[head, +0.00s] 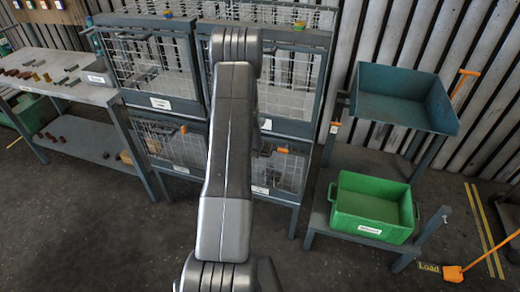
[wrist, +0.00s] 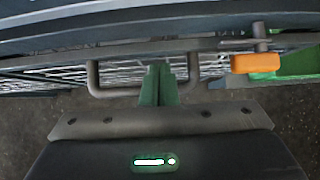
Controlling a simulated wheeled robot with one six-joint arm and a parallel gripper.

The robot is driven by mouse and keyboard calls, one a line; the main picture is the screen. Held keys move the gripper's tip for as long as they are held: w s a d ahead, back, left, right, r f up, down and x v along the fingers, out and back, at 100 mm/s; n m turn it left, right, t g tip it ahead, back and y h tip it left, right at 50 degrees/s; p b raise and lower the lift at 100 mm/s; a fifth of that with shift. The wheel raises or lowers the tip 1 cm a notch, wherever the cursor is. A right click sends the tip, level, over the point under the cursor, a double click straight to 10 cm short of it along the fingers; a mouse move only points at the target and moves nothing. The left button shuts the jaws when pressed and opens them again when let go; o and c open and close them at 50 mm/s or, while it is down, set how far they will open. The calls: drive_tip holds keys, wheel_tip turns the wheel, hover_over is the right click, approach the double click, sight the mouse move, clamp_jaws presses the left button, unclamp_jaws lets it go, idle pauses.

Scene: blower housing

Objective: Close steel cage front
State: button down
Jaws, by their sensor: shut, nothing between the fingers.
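The steel cage rack stands at the middle left of the head view, with mesh fronts in two rows. The upper left front (head: 150,72), the lower left front (head: 172,145) and the lower right front (head: 280,172) show; my arm covers part of the right side. I cannot tell there which front stands open. In the wrist view, a grey U-shaped handle (wrist: 108,93) sticks out from a mesh front. My gripper (wrist: 159,70) is shut and empty, its green fingers at the handle's middle. Contact is unclear. An orange latch (wrist: 255,63) sits right of the handle.
A green crate (head: 372,208) sits on a low stand at the right, under a blue-grey tray (head: 402,98). A workbench (head: 60,75) with small parts stands at the left. Dark floor is free in front. An orange-bladed tool (head: 453,273) lies at the lower right.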

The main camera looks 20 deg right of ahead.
idle(0.4)
drive_tip(key=v, duration=1.3)
drive_tip(key=shift+s+r+p, duration=0.25)
drive_tip(key=shift+r+p, duration=0.05)
drive_tip(key=shift+p, duration=0.15)
drive_tip(key=shift+f, duration=0.1)
drive_tip(key=b+x, duration=0.1)
drive_tip(key=x, duration=1.2)
drive_tip(key=shift+w+f, duration=0.2)
drive_tip(key=shift+f, duration=0.05)
